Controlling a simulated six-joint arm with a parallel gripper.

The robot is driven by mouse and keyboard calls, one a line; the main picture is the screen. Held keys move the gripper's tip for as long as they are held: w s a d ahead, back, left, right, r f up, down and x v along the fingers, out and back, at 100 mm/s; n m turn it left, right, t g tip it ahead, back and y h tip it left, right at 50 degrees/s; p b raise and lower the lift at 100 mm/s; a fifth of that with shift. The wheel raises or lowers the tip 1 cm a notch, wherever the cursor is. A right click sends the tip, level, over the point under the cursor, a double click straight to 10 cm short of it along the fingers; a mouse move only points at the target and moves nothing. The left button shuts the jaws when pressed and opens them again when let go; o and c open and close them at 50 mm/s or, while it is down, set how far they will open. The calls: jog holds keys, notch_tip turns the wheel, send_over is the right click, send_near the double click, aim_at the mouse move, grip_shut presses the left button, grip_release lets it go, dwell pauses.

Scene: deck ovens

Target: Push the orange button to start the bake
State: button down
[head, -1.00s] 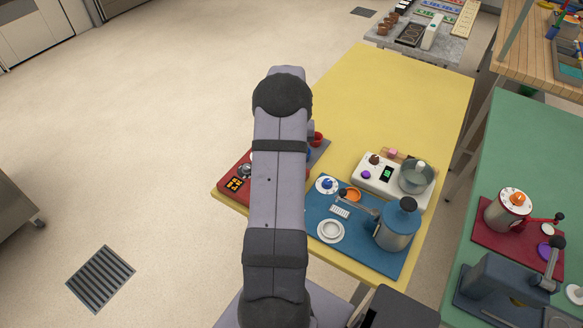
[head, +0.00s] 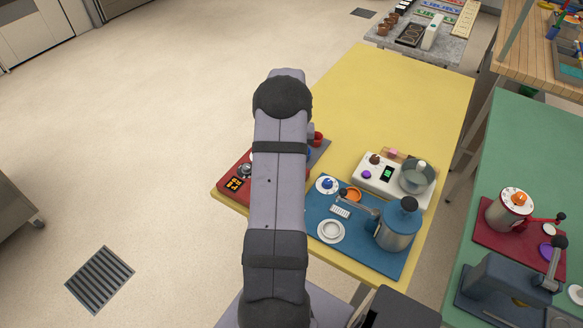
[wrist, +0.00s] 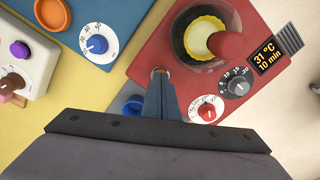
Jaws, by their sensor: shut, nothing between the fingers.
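In the wrist view my gripper (wrist: 160,76) is shut and empty, pointing down at the near side of the red panel (wrist: 140,68). A small orange spot, probably the orange button (wrist: 157,70), shows right at the fingertips, which mostly hide it. I cannot tell whether they touch it. The panel carries a glass-covered round chamber with a yellow ring (wrist: 205,38), a display (wrist: 268,56) reading 31 °C and 10 min, a dark dial (wrist: 237,83) and a red dial (wrist: 208,108). In the head view my arm hides the gripper and part of the red panel (head: 230,197).
A blue panel (head: 318,205) with a blue dial (head: 327,184), an orange disc or dish (head: 350,194) and a metal pot (head: 396,228) lies beside the red one on the yellow table (head: 400,90). A white unit (head: 375,185) stands behind. A blue round part (wrist: 132,104) sits close beside my fingers.

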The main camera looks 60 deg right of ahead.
notch_tip(320, 180, up, 7)
jog(key=p, duration=0.5)
dwell(0.4)
dwell(0.4)
jog(key=w+a+r+n, duration=0.2)
jog(key=w+a, duration=0.1)
jog(key=a, duration=0.6)
jog(key=w+a+r+n, duration=0.2)
jog(key=a, duration=0.6)
jog(key=w+a+r+n, duration=0.2)
jog(key=w+a+r, duration=0.1)
jog(key=a, duration=0.6)
jog(key=s+a+n, duration=0.3)
jog(key=s+a, duration=0.2)
jog(key=a, duration=0.4)
jog(key=s+a+n, duration=0.3)
jog(key=s+a, duration=0.2)
jog(key=a, duration=0.3)
jog(key=shift+s+a, duration=0.25)
jog(key=shift+a, duration=0.15)
